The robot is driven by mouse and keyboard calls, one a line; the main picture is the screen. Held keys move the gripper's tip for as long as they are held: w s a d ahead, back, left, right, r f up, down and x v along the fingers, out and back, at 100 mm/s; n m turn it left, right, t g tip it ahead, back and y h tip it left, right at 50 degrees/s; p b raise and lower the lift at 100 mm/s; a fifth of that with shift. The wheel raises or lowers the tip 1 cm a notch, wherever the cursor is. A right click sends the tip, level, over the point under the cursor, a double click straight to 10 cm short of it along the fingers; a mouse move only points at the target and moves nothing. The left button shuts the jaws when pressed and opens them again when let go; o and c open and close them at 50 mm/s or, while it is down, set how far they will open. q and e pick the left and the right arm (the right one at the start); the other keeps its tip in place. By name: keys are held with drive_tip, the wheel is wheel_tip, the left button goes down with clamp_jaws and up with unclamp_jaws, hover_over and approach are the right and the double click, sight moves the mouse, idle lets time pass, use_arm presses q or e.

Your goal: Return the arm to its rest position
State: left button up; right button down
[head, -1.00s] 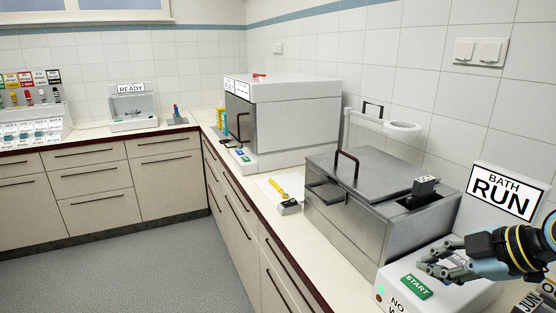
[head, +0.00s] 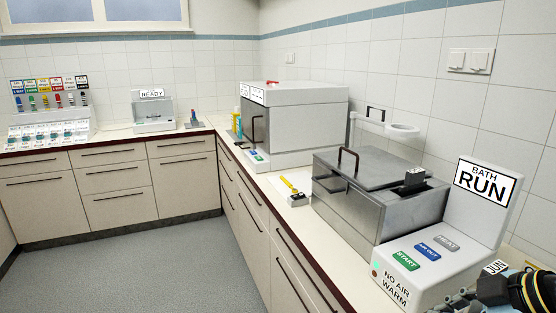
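One gripper of mine (head: 456,303) shows at the bottom right edge of the head view, in front of the bath control box. It is dark with a yellow ring, and its fingers are partly cut off by the frame, so I cannot tell if they are open or shut. It appears to be my right one and is apart from the green START button (head: 406,261). My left gripper is out of view.
The control box (head: 450,225) has a sign reading BATH RUN, a blue AIR OUT button (head: 428,251) and a grey button (head: 447,243). Beside it stand a steel bath (head: 350,212) and a white-topped box (head: 305,140). The floor (head: 150,265) is clear.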

drive_tip(key=s+r+m+g+h, duration=0.25)
drive_tip(key=s+m+h, duration=0.25)
drive_tip(key=s+m, duration=1.2)
drive_tip(key=s+d+f+n+g+b, duration=0.15)
drive_tip(key=f+b, duration=0.25)
drive_tip(key=f, duration=0.9)
drive_tip(key=s+f+n+b, duration=0.1)
drive_tip(key=s+f+b, duration=0.2)
drive_tip(key=f, duration=1)
drive_tip(key=s+d+f+n+b, duration=0.15)
drive_tip(key=f+b, duration=0.25)
drive_tip(key=f, duration=1)
use_arm(q)
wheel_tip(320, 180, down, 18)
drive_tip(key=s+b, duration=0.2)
drive_tip(key=b, duration=0.5)
use_arm(e)
drive_tip(key=s+f+g, duration=0.1)
drive_tip(key=s+f, duration=1.7)
drive_tip(key=f, duration=0.3)
drive_tip(key=shift+d+f, duration=0.15)
drive_tip(key=shift+d, duration=0.1)
